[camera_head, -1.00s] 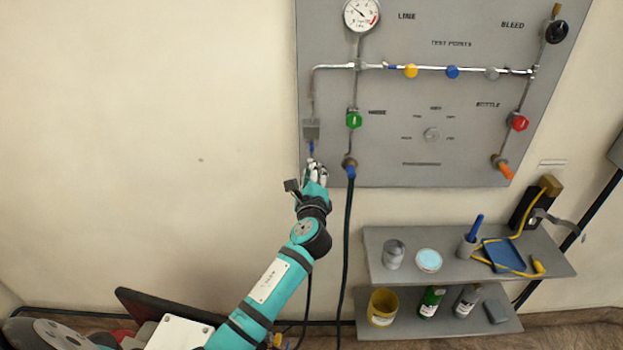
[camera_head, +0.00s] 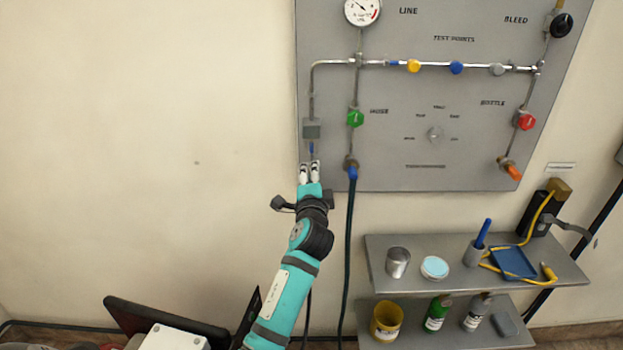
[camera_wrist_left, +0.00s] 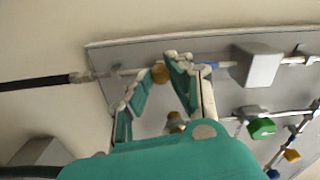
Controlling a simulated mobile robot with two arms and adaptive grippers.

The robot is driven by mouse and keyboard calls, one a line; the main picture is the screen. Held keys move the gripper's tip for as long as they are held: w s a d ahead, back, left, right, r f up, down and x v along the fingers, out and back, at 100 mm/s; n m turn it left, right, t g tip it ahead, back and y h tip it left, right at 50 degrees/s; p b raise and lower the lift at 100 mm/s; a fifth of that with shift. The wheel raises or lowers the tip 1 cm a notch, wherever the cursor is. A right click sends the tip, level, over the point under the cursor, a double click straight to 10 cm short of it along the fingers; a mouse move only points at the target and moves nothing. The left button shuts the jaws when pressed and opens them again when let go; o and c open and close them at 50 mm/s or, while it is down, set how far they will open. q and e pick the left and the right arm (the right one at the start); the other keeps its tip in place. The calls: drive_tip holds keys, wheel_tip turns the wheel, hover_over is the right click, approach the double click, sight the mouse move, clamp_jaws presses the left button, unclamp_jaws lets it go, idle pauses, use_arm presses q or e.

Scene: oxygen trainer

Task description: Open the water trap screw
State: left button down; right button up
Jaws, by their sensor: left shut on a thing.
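The water trap is a small grey block (camera_head: 312,129) at the lower left of the grey panel, with a short blue piece (camera_head: 312,148) below it. In the left wrist view the block (camera_wrist_left: 258,65) and the blue piece (camera_wrist_left: 210,67) lie to the right of a brass-coloured screw (camera_wrist_left: 160,73). My left gripper (camera_head: 308,168) reaches up from below to just under the blue piece. In the wrist view its fingertips (camera_wrist_left: 165,68) are at the screw, and it is shut on it. In the head view the fingers hide the screw. My right gripper is not in view.
A green knob (camera_head: 355,118) and a blue-ended hose (camera_head: 351,215) are close to the right of my gripper. A dark line hangs below the trap. Shelves (camera_head: 470,262) with cans and bottles stand at lower right. The wall at left is bare.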

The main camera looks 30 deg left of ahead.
use_arm(q)
drive_tip(key=shift+n, duration=0.5)
drive_tip(key=c, duration=1.2)
unclamp_jaws()
drive_tip(key=v, duration=1.2)
drive_tip(key=shift+f, duration=0.1)
